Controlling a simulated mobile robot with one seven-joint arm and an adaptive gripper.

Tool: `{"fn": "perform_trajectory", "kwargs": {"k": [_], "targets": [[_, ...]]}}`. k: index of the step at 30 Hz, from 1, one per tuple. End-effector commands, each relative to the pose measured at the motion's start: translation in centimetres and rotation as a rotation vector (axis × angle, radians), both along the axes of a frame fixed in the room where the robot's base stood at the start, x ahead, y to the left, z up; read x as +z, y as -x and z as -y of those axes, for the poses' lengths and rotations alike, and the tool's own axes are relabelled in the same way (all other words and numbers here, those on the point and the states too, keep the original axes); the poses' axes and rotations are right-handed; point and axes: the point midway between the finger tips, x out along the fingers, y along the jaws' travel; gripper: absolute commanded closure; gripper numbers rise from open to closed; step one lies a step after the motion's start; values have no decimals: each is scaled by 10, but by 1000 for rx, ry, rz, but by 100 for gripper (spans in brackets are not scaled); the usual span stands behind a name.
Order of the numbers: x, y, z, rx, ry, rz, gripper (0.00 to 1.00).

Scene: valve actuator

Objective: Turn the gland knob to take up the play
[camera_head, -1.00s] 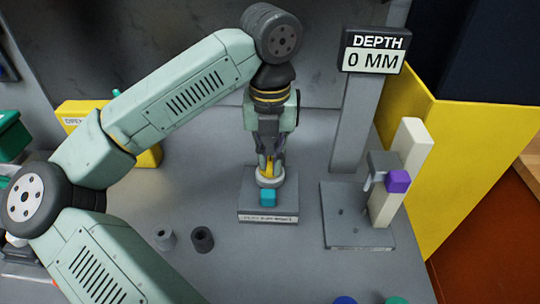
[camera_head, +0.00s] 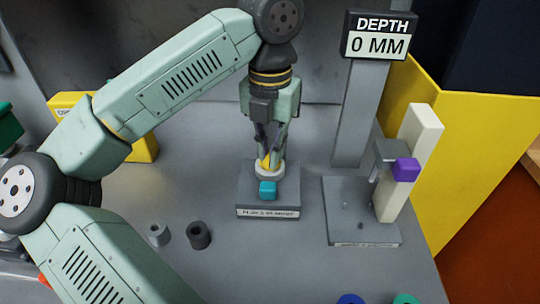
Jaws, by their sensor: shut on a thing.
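A pale ring-shaped part with a yellow piece (camera_head: 266,161) rising from it sits on a grey block (camera_head: 254,203) with a label on its front. I cannot tell which part is the gland knob. The fingers partly hide the yellow piece and the ring.
A depth sign (camera_head: 378,36) reads 0 MM on a grey post behind right. A grey plate (camera_head: 345,232) with a cream upright and purple block (camera_head: 406,170) stands at right. Two small cylinders, light grey (camera_head: 158,235) and dark (camera_head: 199,235), lie front left. A yellow bin (camera_head: 470,150) stands at far right.

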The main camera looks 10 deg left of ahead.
Motion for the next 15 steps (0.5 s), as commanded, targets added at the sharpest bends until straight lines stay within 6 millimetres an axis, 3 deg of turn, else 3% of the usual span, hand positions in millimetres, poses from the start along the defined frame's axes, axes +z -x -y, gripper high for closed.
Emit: {"fn": "perform_trajectory", "kwargs": {"k": [15], "targets": [[-1, 0, 0, -493, 0, 1, 100]]}}
